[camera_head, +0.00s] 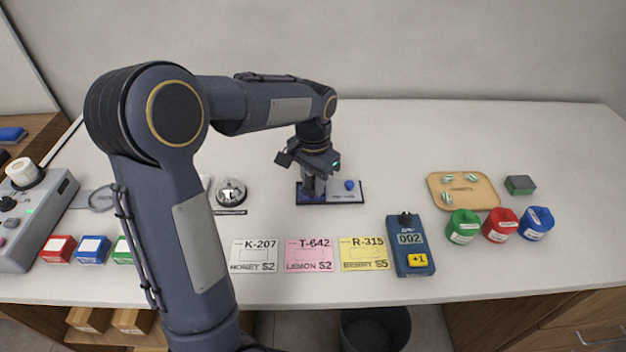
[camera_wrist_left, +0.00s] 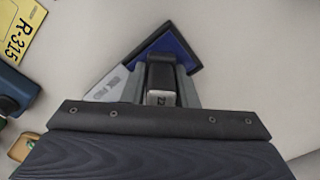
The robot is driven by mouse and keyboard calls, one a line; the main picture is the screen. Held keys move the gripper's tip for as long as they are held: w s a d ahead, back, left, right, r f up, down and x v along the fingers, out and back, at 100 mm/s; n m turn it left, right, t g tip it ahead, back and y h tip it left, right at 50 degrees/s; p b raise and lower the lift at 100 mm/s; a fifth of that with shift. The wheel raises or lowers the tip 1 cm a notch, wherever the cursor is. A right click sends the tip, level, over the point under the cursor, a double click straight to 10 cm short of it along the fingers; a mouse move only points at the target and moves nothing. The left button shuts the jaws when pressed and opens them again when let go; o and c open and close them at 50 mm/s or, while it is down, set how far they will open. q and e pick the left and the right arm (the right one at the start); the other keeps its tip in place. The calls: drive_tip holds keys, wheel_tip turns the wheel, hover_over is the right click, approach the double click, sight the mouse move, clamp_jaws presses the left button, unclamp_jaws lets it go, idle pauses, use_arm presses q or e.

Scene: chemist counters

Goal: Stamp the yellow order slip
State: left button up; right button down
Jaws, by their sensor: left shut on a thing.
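The yellow order slip (camera_head: 364,254), marked R-315, lies flat near the counter's front edge, rightmost of three slips. Its corner shows at the upper left of the left wrist view (camera_wrist_left: 18,28). My left gripper (camera_head: 314,186) points down at a dark-edged stand (camera_head: 343,197) with a pale label, behind the slips. In the left wrist view, its fingers (camera_wrist_left: 160,92) are shut on a small dark and grey piece (camera_wrist_left: 160,75), apparently the stamp, over a blue surface (camera_wrist_left: 180,45). The piece's lower end is hidden. My right gripper is not in view.
Pink (camera_head: 309,255) and white (camera_head: 254,256) slips lie left of the yellow one. A blue counter device (camera_head: 410,250) reading 002 stands right of it. A bell (camera_head: 230,191) is left of the stand; a wooden tray (camera_head: 463,190) and several coloured containers are right.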

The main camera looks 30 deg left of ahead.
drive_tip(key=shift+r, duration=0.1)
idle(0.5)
